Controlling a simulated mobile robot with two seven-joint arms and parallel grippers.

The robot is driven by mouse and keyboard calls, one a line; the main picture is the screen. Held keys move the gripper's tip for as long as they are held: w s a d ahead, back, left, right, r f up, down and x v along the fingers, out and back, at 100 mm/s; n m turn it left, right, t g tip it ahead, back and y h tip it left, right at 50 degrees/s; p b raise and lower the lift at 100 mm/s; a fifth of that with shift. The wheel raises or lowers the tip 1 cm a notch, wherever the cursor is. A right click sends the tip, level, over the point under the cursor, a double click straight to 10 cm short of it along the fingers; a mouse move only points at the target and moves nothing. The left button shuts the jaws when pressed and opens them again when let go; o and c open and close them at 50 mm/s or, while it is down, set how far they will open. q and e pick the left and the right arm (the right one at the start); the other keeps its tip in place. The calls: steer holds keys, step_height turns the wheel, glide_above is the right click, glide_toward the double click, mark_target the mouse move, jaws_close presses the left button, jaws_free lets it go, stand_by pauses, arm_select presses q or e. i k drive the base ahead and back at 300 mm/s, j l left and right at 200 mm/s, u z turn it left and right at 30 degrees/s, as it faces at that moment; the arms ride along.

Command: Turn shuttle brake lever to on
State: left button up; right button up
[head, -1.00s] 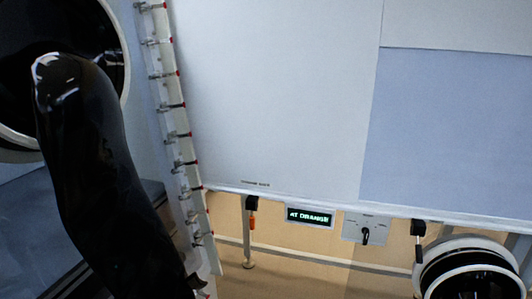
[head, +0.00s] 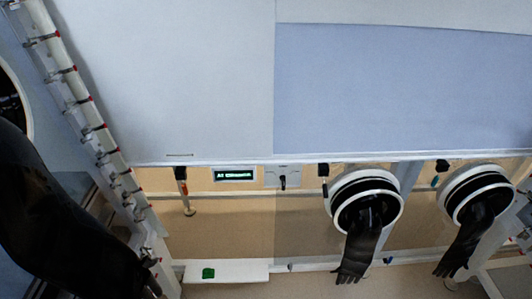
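A small grey plate (head: 270,183) with a black lever (head: 283,182) on it hangs under the edge of the big pale panel. It is most likely the shuttle brake lever. The black handle points roughly downward in the picture. The plate's markings are too small to read, so I cannot tell on from off. Just left of it is a display (head: 234,174) with green lettering, too blurred to read surely. Neither of my grippers is in view.
Two round glove ports with hanging black gloves (head: 362,245) (head: 464,247) are to the right. A large black sleeve (head: 55,220) fills the lower left beside a slanted white rail (head: 85,105). A white shelf (head: 240,271) bears a green item (head: 208,273).

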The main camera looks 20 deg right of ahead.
mark_target(325, 188)
steer(key=z, duration=1.1)
